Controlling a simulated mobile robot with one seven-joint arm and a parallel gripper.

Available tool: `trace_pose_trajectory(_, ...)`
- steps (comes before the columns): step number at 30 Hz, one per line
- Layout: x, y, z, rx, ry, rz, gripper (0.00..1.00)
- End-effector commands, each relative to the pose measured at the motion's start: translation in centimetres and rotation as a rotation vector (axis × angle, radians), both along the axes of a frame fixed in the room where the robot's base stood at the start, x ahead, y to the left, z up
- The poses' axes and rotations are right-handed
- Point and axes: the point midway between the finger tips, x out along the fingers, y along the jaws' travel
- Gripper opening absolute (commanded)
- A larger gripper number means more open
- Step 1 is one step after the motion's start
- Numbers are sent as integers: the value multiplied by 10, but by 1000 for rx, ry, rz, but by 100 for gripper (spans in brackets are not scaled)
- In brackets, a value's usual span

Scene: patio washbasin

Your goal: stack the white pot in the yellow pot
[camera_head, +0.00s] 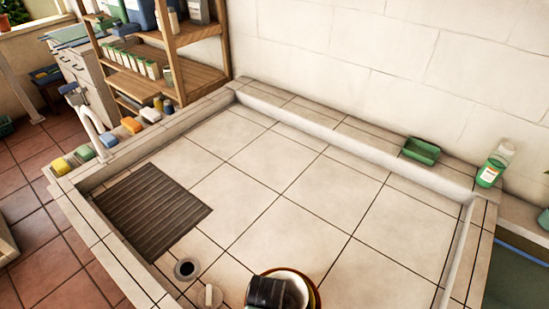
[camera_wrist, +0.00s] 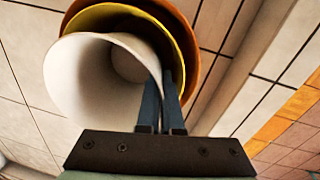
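The white pot (camera_wrist: 90,75) shows its open mouth toward the camera in the wrist view. The yellow pot (camera_wrist: 165,28) is directly behind it, its rim curving around the white pot's upper and right side. How deep the white pot sits in it is hidden. My gripper (camera_wrist: 164,92) has its two fingers close together at the white pot's right wall, with the wall seemingly pinched between them. In the head view, my gripper (camera_head: 262,292) covers part of the white pot (camera_head: 298,286) and yellow pot (camera_head: 312,292) at the bottom edge.
An orange-brown pot (camera_wrist: 188,15) lies around or behind the yellow one. The tiled basin floor (camera_head: 270,185) is largely clear. A brown slatted mat (camera_head: 150,210), a drain (camera_head: 187,269) and a small white piece (camera_head: 209,296) are at left. A green dish (camera_head: 421,151) sits on the back ledge.

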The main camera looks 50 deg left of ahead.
Motion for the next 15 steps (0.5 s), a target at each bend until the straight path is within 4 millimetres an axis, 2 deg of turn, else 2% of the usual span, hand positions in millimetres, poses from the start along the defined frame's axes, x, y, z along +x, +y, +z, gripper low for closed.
trace_pose_trajectory(1, 0, 0, 1, 0, -1, 0, 5)
trace_pose_trajectory(3, 0, 0, 1, 0, -1, 0, 15)
trace_pose_trajectory(11, 0, 0, 1, 0, -1, 0, 15)
trace_pose_trajectory(15, 0, 1, 9, 2, -2, 1, 15)
